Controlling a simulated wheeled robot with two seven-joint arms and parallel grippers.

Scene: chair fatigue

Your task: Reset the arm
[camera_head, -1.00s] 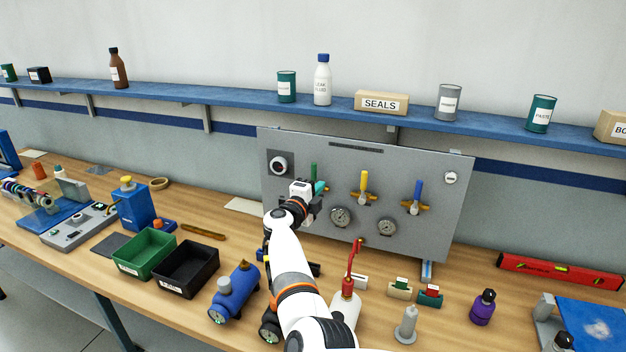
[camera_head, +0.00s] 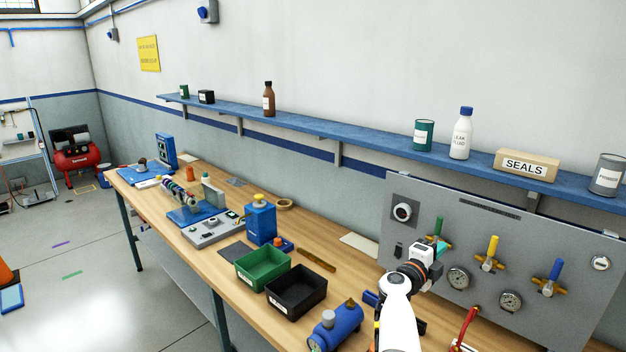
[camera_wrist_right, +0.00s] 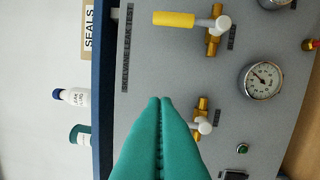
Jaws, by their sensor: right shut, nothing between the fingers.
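My right arm comes up from the bottom of the head view, and its right gripper (camera_head: 442,246) is in front of the left part of the grey test panel (camera_head: 418,215). Its teal fingers (camera_wrist_right: 160,100) are pressed together in the wrist view with nothing between them. The green-handled valve (camera_head: 438,226) is right beside the fingertips in the head view. In the wrist view its brass body (camera_wrist_right: 201,104) shows beside the fingers, and its green handle is hidden. I cannot tell whether the fingers touch it. My left gripper is out of view.
The panel also has a yellow-handled valve (camera_head: 491,250), a blue-handled valve (camera_head: 554,273) and gauges (camera_head: 458,278). A green bin (camera_head: 262,268), a black bin (camera_head: 297,291) and a blue tank (camera_head: 336,328) stand left of my arm. A blue shelf (camera_head: 371,152) runs above the bench.

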